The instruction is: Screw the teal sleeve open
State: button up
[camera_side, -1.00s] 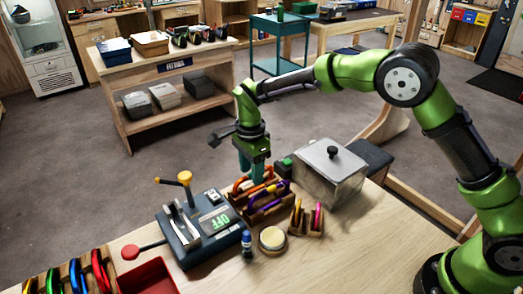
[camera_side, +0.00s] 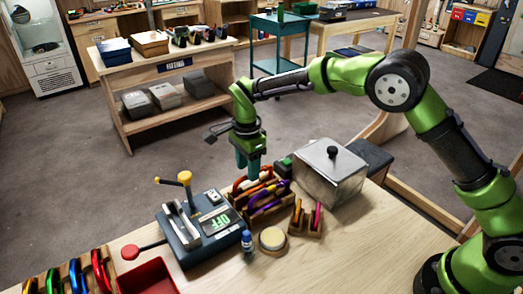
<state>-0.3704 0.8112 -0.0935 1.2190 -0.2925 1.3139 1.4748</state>
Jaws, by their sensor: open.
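My gripper (camera_side: 248,172) hangs over the back part of a wooden rack, its teal fingers pointing down. It is open, though the gap between the fingers is hard to make out. The wooden rack (camera_side: 262,216) holds several carabiners, among them an orange-red one (camera_side: 240,186) just below the fingers and a purple one toward the front. I cannot pick out a teal sleeve on any carabiner; it is too small or hidden. I cannot tell whether the fingertips touch anything.
Left of the rack stands a dark device (camera_side: 204,234) with a display reading OFF and a yellow-knobbed lever. A lidded metal box (camera_side: 330,172) is at right. In front are a small bottle (camera_side: 247,241), a round tin (camera_side: 271,239) and a small wooden holder (camera_side: 304,222). The right front tabletop is clear.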

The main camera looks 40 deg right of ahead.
jog(key=shift+w, duration=0.35)
jog(key=shift+f, duration=0.1)
jog(key=shift+f, duration=1.3)
jog(key=shift+s, duration=1.1)
jog(key=shift+w+d+r, duration=0.1)
jog(key=shift+w+r, duration=0.1)
jog(key=shift+r, duration=0.5)
jog(key=shift+w+r, duration=0.15)
jog(key=shift+r, duration=0.5)
